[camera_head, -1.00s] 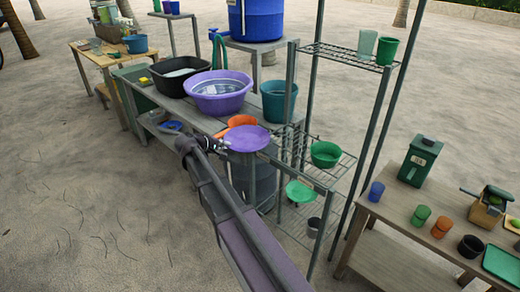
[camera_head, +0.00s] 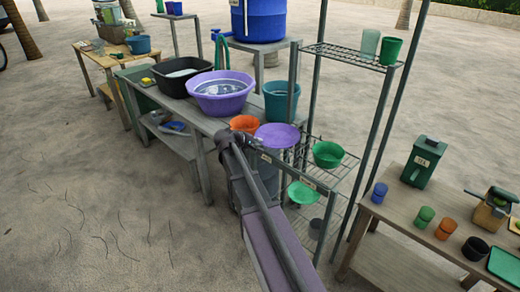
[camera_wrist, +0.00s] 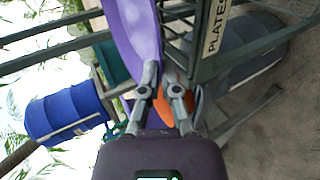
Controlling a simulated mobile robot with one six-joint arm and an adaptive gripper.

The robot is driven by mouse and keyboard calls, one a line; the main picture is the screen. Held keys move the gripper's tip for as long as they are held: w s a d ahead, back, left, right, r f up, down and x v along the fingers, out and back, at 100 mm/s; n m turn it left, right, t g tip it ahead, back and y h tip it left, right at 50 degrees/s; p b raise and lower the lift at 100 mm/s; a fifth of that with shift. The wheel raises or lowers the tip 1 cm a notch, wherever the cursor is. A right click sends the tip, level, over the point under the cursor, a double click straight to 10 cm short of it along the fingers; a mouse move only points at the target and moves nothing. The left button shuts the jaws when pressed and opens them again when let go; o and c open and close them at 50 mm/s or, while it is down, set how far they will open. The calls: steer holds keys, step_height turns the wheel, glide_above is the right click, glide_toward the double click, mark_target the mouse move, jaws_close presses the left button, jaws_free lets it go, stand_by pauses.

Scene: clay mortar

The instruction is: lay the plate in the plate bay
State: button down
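A purple plate (camera_head: 277,136) is held in the air at the left edge of the wire rack. It also shows in the wrist view (camera_wrist: 133,28), with its rim between my fingertips. My gripper (camera_wrist: 163,78) is shut on that rim; in the head view my arm mostly hides it. A sign reading "PLATES" (camera_wrist: 215,30) is fixed to the rack frame beside the plate in the wrist view. The rack's middle shelf (camera_head: 318,175) is close to the right of the plate. Which bay the sign marks is hard to tell from the head view.
A green bowl (camera_head: 328,154) sits on the middle shelf and a green dish (camera_head: 303,193) lower. An orange bowl (camera_head: 244,123), purple basin (camera_head: 221,92) and teal bucket (camera_head: 281,100) stand on the left bench. Rack posts (camera_head: 375,130) rise near the plate. A side table (camera_head: 400,215) holds cups.

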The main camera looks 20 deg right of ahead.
steer(key=shift+f+b, duration=1.8)
steer(key=shift+f, duration=0.15)
steer(key=c, duration=0.8)
jaws_free()
steer(key=shift+r, duration=0.2)
steer(key=p+v, duration=0.6)
steer(key=v, duration=0.6)
